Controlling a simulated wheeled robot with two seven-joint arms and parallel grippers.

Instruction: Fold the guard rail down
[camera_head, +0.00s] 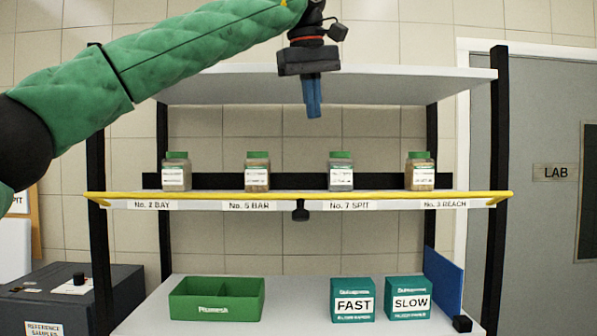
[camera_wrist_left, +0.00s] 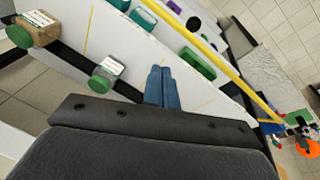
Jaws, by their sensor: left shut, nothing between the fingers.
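The yellow guard rail (camera_head: 400,194) runs across the front of the middle shelf, level with its front edge and above the label strip. A black knob (camera_head: 300,213) hangs below its middle. The rail (camera_wrist_left: 206,44) also crosses the left wrist view diagonally. My left gripper (camera_head: 313,112) points down, shut and empty, in front of the rack and well above the rail in the head view. Its blue fingertips (camera_wrist_left: 162,72) are together in the left wrist view, apart from the rail. My right gripper is in neither view.
Jars with green lids (camera_head: 340,171) stand spaced along the middle shelf behind the rail. A green divided bin (camera_head: 217,310), teal FAST (camera_head: 352,286) and SLOW (camera_head: 408,283) boxes and a blue panel (camera_head: 444,282) are on the lower shelf. The top shelf (camera_head: 400,72) looks empty.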

